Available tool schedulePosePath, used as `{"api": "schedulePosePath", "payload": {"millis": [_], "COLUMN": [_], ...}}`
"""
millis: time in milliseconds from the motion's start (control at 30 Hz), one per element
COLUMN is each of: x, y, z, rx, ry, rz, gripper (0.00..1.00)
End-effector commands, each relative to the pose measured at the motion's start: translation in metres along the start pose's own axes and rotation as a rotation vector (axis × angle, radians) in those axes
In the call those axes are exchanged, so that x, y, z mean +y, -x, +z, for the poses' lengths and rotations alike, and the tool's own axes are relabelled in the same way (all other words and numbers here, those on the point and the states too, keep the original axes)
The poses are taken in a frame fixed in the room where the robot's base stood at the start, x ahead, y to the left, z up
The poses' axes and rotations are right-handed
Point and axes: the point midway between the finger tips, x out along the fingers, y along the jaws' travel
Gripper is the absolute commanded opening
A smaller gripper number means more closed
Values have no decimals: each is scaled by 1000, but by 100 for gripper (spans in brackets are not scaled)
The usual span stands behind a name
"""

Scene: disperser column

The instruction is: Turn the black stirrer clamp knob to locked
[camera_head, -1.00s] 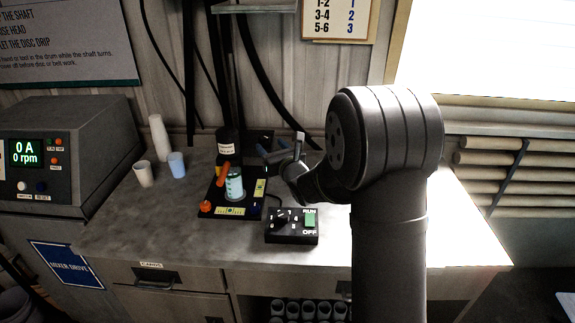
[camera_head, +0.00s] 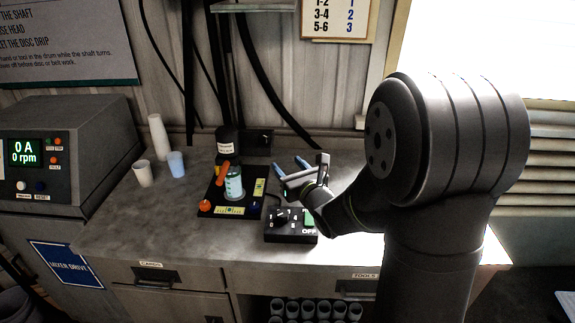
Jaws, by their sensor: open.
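A small stirrer (camera_head: 228,142) with a black head and a white label stands on the bench, on a black base plate (camera_head: 216,190). An orange lever (camera_head: 222,173) is at its side, and a jar (camera_head: 235,188) with a green label stands on the plate. I cannot make out the black clamp knob or its position for certain; it is too small or dark against the stirrer. My gripper (camera_head: 288,168) is open and empty, its bluish fingertips pointing left toward the stirrer. It is right of the jar, apart from it, and appears above and behind the control box.
A black control box (camera_head: 270,237) with a black dial (camera_head: 281,216) and a green switch sits in front of my gripper, partly hidden by my arm. Cups (camera_head: 176,164) stand left of the stirrer. The mixer drive cabinet (camera_head: 60,150) is further left. The bench front is clear.

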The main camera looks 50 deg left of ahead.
Motion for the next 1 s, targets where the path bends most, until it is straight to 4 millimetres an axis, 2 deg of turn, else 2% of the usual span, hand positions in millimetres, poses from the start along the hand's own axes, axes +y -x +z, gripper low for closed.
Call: {"api": "schedulePosePath", "payload": {"millis": [133, 267, 1000], "x": [0, 0, 0], "y": [0, -1, -2], "z": [0, 0, -2], "rx": [0, 0, 1], "ry": [-100, -321, -1895], "rz": [0, 0, -1], "gripper": [53, 53, 53]}}
